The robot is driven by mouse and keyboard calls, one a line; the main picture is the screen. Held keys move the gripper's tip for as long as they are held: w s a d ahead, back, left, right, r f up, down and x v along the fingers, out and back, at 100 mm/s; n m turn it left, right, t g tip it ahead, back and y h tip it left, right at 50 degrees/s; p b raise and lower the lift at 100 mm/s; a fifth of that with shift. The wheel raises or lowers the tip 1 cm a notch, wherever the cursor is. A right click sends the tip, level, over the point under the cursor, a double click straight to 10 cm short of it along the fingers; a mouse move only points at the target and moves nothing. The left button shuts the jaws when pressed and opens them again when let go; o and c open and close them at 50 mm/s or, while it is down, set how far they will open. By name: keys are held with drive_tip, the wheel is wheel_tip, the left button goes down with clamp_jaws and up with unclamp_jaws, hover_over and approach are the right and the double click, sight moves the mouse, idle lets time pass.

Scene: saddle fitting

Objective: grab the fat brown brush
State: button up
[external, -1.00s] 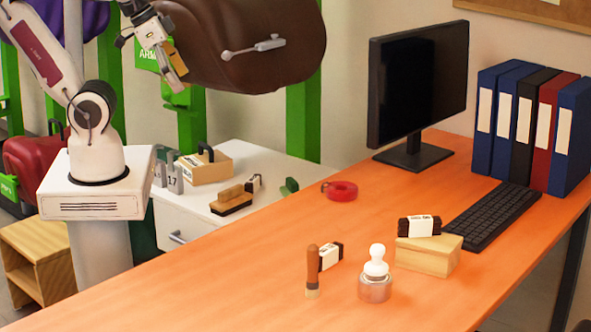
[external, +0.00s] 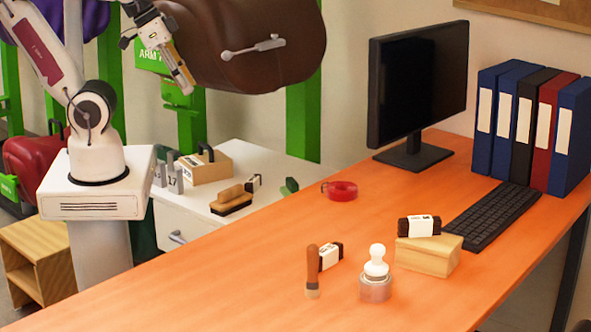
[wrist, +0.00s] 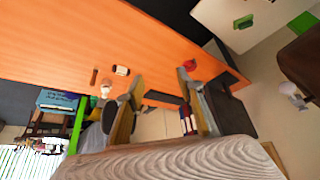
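A brush with a thick brown handle and pale lower end (external: 312,271) stands upright near the front of the orange desk. It appears small in the wrist view (wrist: 94,77), left of my fingers. A wooden block brush with dark bristles (external: 231,201) lies on the white cabinet. I cannot tell for certain which one the task names. My gripper (external: 188,85) hangs high above the cabinet's left side, away from both.
A dark brown block with white label (external: 330,256) is just behind the upright brush. A white-knobbed jar (external: 376,275) stands to its right. A wooden box (external: 428,256) carries a similar block. Red tape (external: 340,191) lies farther back. A brown saddle (external: 255,45) is beside my gripper.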

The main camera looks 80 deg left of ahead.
drive_tip(key=w+d+f+t+h, duration=0.1)
drive_tip(key=w+d+f, duration=0.2)
drive_tip(key=w+d, duration=0.35)
drive_tip(key=w+d+f+m+t+h, duration=0.1)
drive_tip(key=w+d+f, duration=0.2)
drive_tip(key=w+d, duration=0.4)
drive_tip(key=w+d+f+t+h, duration=0.1)
drive_tip(key=w+d+f, duration=0.2)
drive_tip(key=w+d, duration=0.35)
drive_tip(key=m+t+h, duration=0.3)
drive_tip(key=t, duration=0.2)
approach(313, 271)
drive_tip(key=shift+w+a+r, duration=0.1)
drive_tip(key=shift+w+r, duration=0.25)
drive_tip(key=shift+w, duration=0.3)
drive_tip(key=shift+w+r, duration=0.35)
drive_tip(key=shift+w, duration=0.25)
drive_tip(key=shift+x, duration=1.35)
drive_tip(key=shift+f, duration=0.1)
